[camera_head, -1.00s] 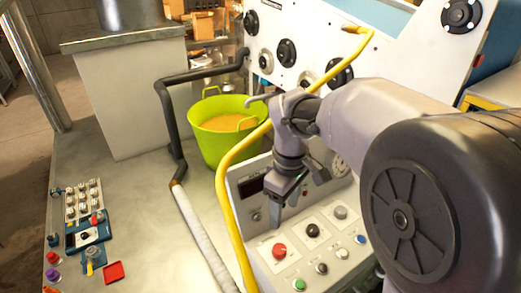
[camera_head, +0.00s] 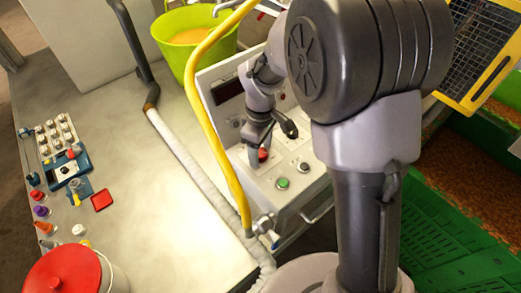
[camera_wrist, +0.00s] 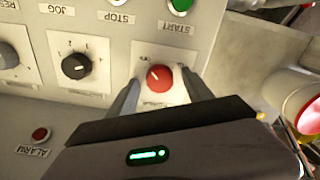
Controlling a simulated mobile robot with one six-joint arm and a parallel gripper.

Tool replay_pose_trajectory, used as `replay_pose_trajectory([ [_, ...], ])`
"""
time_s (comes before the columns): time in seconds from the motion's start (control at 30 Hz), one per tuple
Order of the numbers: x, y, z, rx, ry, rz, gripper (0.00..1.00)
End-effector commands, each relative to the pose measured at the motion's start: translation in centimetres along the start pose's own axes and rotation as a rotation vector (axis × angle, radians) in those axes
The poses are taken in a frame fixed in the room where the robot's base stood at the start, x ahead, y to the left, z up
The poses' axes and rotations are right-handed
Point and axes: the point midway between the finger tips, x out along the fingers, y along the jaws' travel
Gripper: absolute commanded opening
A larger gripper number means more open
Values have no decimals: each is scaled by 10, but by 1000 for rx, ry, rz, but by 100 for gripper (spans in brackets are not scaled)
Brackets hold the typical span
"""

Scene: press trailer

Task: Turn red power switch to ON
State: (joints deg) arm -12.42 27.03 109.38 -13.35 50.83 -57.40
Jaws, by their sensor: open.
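The red power switch (camera_wrist: 158,77) is a round red knob with a white pointer line on a pale plate of the control panel. In the wrist view it lies between the two fingers of my gripper (camera_wrist: 162,92), which is open, one finger on each side. Whether either finger touches the knob I cannot tell. A marking shows just above the knob, partly legible. In the head view my gripper (camera_head: 260,145) points down at the panel (camera_head: 238,157), and the red knob (camera_head: 262,155) shows at its tips.
A black selector knob (camera_wrist: 76,66) sits beside the red switch, and a green START button (camera_wrist: 180,5) is above it. A red ALARM light (camera_wrist: 41,134) is at lower left. A yellow hose (camera_head: 217,150) runs along the panel's left side. A green bucket (camera_head: 190,45) stands behind.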

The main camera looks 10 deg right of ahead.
Motion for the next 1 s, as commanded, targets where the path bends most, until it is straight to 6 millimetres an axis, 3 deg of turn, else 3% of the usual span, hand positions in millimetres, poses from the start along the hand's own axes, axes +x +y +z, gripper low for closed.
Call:
replay_pose_trajectory([
  [0.23,0,0,0,0,0,0,57],
  [0.53,0,0,0,0,0,1,0],
  [1.0,0,0,0,138,1,1,0],
])
